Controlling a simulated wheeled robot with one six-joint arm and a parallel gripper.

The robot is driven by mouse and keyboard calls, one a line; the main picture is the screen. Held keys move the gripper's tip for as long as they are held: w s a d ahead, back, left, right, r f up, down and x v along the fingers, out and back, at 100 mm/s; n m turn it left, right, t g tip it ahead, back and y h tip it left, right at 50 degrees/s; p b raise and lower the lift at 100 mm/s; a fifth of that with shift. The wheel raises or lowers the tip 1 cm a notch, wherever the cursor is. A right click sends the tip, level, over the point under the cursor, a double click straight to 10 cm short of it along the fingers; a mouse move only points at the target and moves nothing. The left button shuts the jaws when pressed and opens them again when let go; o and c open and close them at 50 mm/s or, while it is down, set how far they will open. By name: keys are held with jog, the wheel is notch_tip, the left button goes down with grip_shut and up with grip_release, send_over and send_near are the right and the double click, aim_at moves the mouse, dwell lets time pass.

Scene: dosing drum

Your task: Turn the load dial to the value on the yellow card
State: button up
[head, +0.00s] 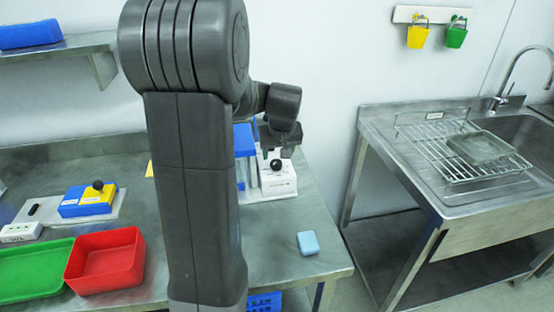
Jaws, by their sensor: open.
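A white device (280,184) with a round black knob (276,164) on it stands near the right end of the steel bench; this looks like the load dial. Its scale and setting are too small to read. My gripper (279,150) is open, just above and very near the knob; I cannot tell whether they touch. A sliver of yellow (149,169) shows at the left edge of my arm, perhaps the yellow card. My arm hides most of it, and no value can be read.
Blue uprights (243,141) stand left of the device. A light blue block (308,243) lies at the bench's front right. A red bin (105,262), green tray (35,272) and blue-yellow block (87,201) with a black knob are at left. A sink (520,128) stands right.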

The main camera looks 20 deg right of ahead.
aim_at(276, 162)
jog(key=v, duration=0.8)
jog(key=shift+s+r, duration=0.2)
jog(key=shift+r, duration=0.2)
jog(key=x, duration=1.4)
jog(key=shift+w+p, duration=0.15)
jog(key=shift+p, duration=0.15)
jog(key=shift+r, duration=0.1)
